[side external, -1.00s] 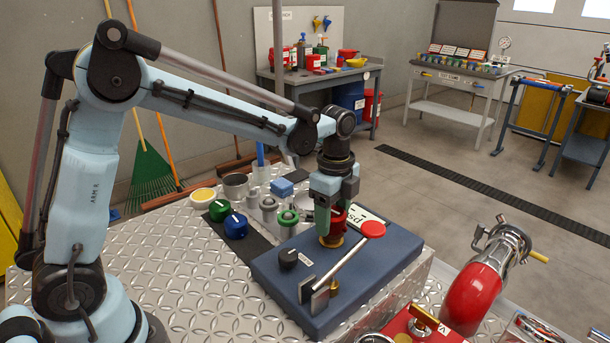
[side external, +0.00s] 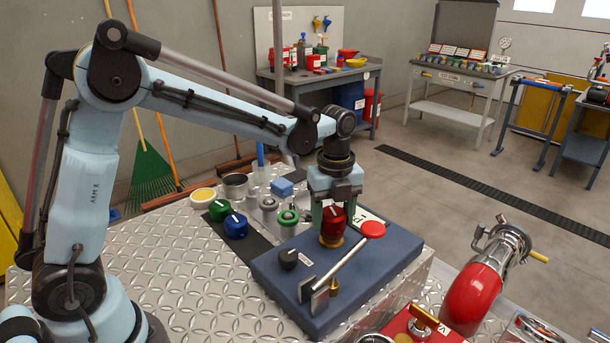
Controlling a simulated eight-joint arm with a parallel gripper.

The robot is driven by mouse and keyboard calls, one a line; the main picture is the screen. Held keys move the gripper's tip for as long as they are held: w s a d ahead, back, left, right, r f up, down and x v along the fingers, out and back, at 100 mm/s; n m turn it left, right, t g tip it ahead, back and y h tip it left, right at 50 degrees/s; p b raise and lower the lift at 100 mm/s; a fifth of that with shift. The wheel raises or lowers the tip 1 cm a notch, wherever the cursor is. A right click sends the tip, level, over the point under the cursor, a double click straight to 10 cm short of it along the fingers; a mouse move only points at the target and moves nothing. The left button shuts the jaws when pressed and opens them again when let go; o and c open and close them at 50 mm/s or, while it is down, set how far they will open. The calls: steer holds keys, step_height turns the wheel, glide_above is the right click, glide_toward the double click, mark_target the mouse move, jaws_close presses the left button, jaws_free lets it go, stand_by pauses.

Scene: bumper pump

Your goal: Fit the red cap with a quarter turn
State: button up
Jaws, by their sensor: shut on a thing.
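The red cap (side external: 333,221) sits upright on a brass-coloured fitting (side external: 331,241) on the dark blue panel (side external: 272,276). A pale line marks the cap's side. My gripper (side external: 333,208) points straight down over the cap and is shut on it, with a finger on either side. Whether the cap is fully seated or locked cannot be told from this view.
A lever with a red round knob (side external: 372,230) lies close in front of the cap. Green (side external: 219,210) and blue (side external: 236,226) caps stand on a dark strip to the left. A red nozzle (side external: 473,292) is at the right.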

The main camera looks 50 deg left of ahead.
steer(key=shift+m, duration=0.5)
steer(key=o, duration=1.2)
steer(key=shift+o, duration=0.4)
steer(key=shift+o, duration=0.8)
steer(key=shift+r, duration=0.1)
steer(key=shift+r, duration=3.45)
